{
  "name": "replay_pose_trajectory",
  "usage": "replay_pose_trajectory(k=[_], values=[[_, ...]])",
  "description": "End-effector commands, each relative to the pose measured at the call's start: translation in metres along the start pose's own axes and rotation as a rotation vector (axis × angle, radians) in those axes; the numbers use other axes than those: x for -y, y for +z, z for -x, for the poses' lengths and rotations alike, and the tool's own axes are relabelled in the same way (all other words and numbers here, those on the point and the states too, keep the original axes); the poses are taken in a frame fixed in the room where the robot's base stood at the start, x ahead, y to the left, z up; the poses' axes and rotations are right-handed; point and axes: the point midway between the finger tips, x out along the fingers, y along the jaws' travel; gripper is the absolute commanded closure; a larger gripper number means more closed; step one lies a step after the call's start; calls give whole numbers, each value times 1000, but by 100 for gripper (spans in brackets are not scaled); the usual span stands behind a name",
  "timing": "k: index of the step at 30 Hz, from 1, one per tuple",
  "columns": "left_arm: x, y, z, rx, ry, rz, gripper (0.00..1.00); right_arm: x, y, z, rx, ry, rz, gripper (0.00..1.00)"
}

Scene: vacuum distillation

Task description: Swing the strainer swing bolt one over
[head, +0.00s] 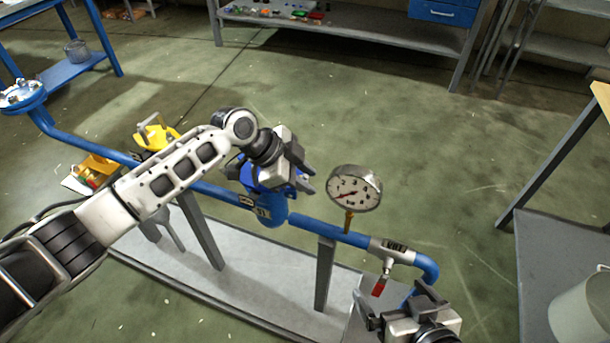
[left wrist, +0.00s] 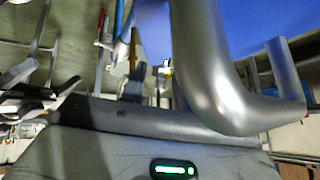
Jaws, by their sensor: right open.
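The blue strainer (head: 272,212) sits in the blue pipe line in the middle of the head view. My left gripper (head: 303,168) is over the top of the strainer and covers most of it. I cannot pick out swing bolt one, and I cannot tell whether the left fingers touch or hold anything. In the left wrist view a large curved grey metal part (left wrist: 215,75) fills the right, with a blue surface (left wrist: 260,30) behind it. My right gripper (head: 388,305) is open and empty at the bottom, below the red-handled valve.
A pressure gauge (head: 354,188) stands on the pipe just right of my left gripper. A small valve with a red handle (head: 379,287) hangs farther right. Yellow items (head: 156,136) lie behind the pipe at left. A bench (head: 350,30) stands at the back; open floor lies between.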

Motion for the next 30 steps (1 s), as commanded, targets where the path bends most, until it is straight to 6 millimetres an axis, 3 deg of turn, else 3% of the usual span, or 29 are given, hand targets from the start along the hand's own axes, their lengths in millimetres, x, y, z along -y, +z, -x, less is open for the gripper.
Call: replay_pose_trajectory(k=[7,21,30], values=[[1,0,27,1,-4,-1,70,0,1,1,6,1,1,0],[1,1,134,2,-3,-1,70,0,5,0,18,4,4,0],[0,0,159,0,0,1,70,0,4,0,15,4,5,0]])
